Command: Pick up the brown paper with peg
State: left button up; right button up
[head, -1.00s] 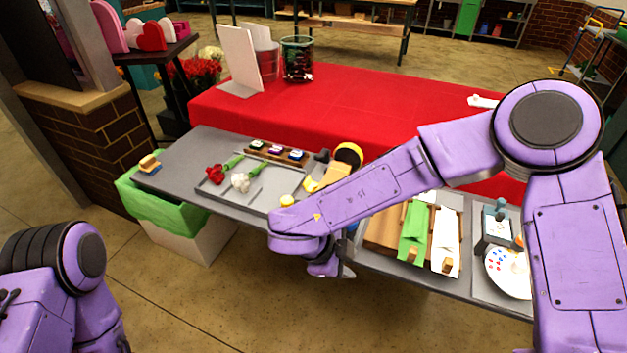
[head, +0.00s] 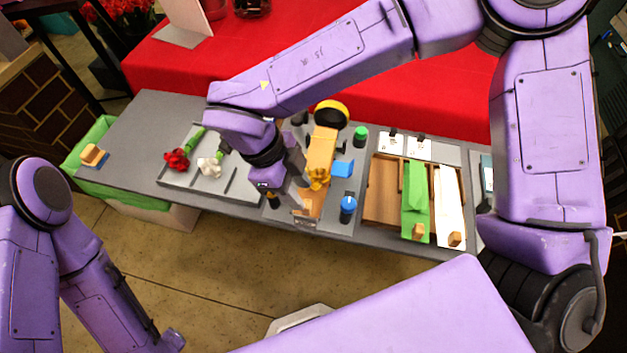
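A long orange-tan strip (head: 320,150), which looks like the brown paper, lies on the grey table left of the wooden tray (head: 382,205). A yellow flower-like piece (head: 318,178) lies over its middle. No peg can be made out on it.
Green paper (head: 415,195) and white paper (head: 449,200), each with a wooden peg, lie in the tray. Red flowers (head: 176,159) and white flowers (head: 209,167) lie on a grey tray at left. Blue items and a yellow-black roll (head: 332,113) surround the strip.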

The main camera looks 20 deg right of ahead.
jog(key=f, duration=0.3)
jog(key=d+f+p, duration=0.1)
jog(key=f, duration=0.1)
jog(key=shift+w+f, duration=0.2)
jog(key=shift+w, duration=0.05)
jog(key=shift+s+d+r, duration=0.1)
jog(key=shift+s, duration=0.35)
jog(key=c, duration=0.3)
grip_shut()
